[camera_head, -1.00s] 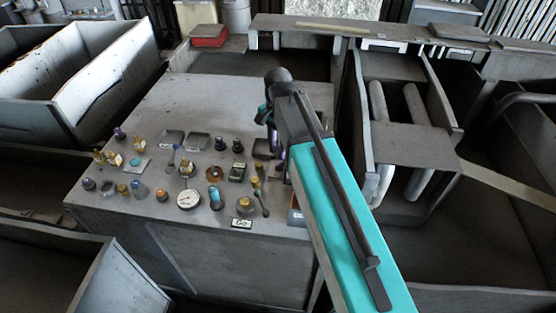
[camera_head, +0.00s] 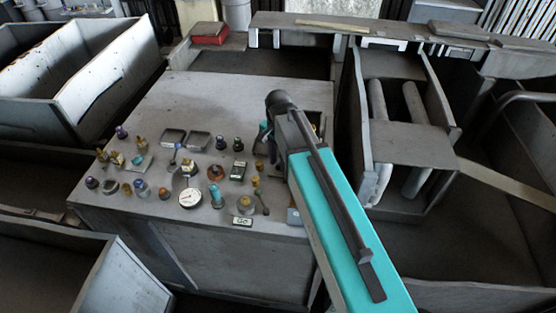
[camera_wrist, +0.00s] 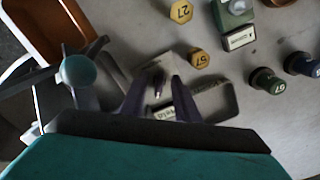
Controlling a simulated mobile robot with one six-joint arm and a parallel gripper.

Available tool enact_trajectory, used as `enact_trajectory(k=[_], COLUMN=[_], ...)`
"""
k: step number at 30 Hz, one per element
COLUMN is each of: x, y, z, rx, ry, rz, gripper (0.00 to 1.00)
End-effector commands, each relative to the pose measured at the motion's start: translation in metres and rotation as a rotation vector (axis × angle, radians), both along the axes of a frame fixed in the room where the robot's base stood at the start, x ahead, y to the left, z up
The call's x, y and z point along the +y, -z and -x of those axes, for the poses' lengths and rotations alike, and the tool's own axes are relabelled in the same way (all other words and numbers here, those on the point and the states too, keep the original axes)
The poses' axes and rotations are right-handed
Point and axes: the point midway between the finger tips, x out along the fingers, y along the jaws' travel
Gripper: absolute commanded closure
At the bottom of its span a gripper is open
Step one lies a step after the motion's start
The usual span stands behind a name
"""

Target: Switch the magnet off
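In the wrist view a small dark switch lever (camera_wrist: 157,82) stands on a grey plate, with a small white label (camera_wrist: 164,113) just below it. The label's print is inverted and too small to read surely, so I cannot confirm it is the magnet's switch. My gripper (camera_wrist: 158,92) has its two dark fingers apart, one on each side of the lever. I cannot tell whether they touch it. In the head view my arm hides the fingertips and this switch, at the right side of the control desk (camera_head: 235,95).
A teal-hubbed spoked handwheel (camera_wrist: 77,70) stands close left of the fingers. Numbered yellow knobs (camera_wrist: 198,58) and green and blue knobs (camera_wrist: 267,80) stand at the right. A round gauge (camera_head: 190,198) sits among several controls at the desk's front. The desk's back is clear.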

Motion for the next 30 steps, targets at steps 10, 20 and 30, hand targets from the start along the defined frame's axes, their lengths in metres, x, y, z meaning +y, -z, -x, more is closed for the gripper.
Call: enact_trajectory(k=[10,20,30], x=[0.0,-0.0003,-0.0015], y=[-0.0002,0.0002,0.0002], z=[0.0,0.0001,0.0009], rx=[0.0,0.0,-0.001], ry=[0.0,-0.026,-0.201], rz=[0.0,0.0,-0.001], gripper=[0.96,1.0,1.0])
